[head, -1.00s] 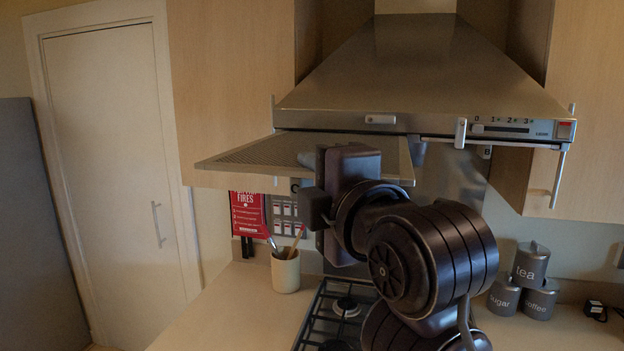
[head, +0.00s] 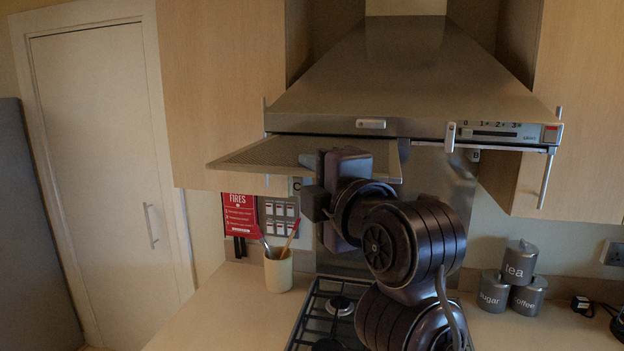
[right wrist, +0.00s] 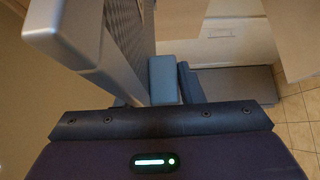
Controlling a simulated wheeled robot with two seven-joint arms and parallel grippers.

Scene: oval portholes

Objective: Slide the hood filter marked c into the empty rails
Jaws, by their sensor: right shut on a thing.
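The hood filter marked c (head: 258,155) is a wide grey mesh panel with a metal frame. It is roughly level under the left part of the cooker hood (head: 400,85), its left corner sticking out past the hood. A tag with a C (head: 295,186) hangs below it. My right gripper (head: 318,172) is shut on the filter at its front edge. In the right wrist view the filter's mesh and frame (right wrist: 124,42) rise beside my right gripper's fingers (right wrist: 172,82). The rails are hidden behind the filter and hood front. My left gripper is not in view.
A tag marked B (head: 475,156) shows under the hood's right part. A wall cupboard (head: 570,110) with a bar handle is at right, another (head: 228,95) at left. Below are the hob (head: 325,310), a utensil pot (head: 278,271) and several grey canisters (head: 520,262).

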